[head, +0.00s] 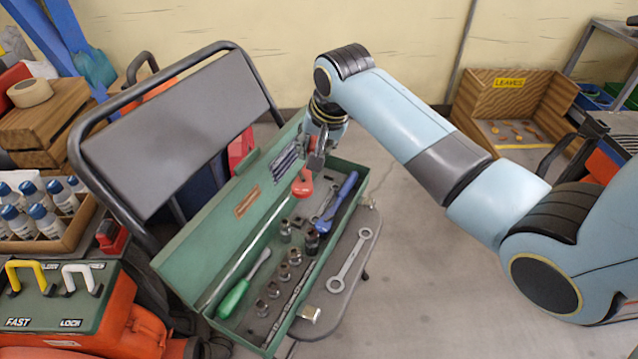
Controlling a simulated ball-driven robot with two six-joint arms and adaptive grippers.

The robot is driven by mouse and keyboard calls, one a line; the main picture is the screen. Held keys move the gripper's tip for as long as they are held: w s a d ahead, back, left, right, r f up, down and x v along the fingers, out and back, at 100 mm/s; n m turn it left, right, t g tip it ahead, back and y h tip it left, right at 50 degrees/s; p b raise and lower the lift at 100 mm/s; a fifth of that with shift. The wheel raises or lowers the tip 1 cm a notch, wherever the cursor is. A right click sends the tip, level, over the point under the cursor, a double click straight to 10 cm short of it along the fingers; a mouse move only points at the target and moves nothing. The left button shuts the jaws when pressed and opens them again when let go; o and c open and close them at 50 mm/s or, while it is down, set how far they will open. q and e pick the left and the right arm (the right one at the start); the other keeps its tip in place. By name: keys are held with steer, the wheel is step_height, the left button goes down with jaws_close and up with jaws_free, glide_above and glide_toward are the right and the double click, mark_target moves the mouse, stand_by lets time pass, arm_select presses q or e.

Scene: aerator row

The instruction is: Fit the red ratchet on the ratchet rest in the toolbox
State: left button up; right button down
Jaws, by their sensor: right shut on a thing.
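The open green toolbox (170,265) stands tilted across a folding chair's seat. My right gripper (316,156) points down over the toolbox's far end. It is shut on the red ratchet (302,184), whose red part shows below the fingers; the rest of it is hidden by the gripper. I cannot tell whether the ratchet touches anything in the box. A blue-handled tool (342,200) lies in the far right part of the toolbox. I cannot make out the ratchet rest for sure. My left gripper is not in view.
In the toolbox lie a green-handled screwdriver (240,288) and several sockets (283,272). A wrench (351,262) lies on the seat beside it. The chair's grey backrest (165,140) rises on the left. A wooden leaves bin (510,100) stands at the back right.

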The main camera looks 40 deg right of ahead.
steer(key=w+d+f+m+b, duration=0.1)
steer(key=f+b, duration=0.1)
steer(key=f, duration=0.2)
steer(key=w+d+f+m+h+b, duration=0.1)
steer(key=w+d+f, duration=0.1)
steer(key=f, duration=0.2)
steer(key=w+d+f+m+b, duration=0.1)
steer(key=w+d+f+b, duration=0.1)
steer(key=f, duration=0.1)
steer(key=shift+w+f+m+h+b, duration=0.1)
steer(key=shift+f+m+h+b, duration=0.2)
steer(key=shift+f, duration=0.1)
arm_select(q)
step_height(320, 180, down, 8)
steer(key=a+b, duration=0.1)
steer(key=b, duration=0.1)
arm_select(e)
step_height(320, 180, down, 2)
steer(key=shift+f, duration=0.2)
steer(key=shift+f+b, duration=0.65)
steer(key=shift+b, duration=0.15)
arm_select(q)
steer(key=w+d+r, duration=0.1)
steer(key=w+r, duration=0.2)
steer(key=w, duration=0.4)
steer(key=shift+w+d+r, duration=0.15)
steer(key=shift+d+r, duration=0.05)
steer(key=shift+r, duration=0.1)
arm_select(e)
steer(key=shift+f, duration=0.15)
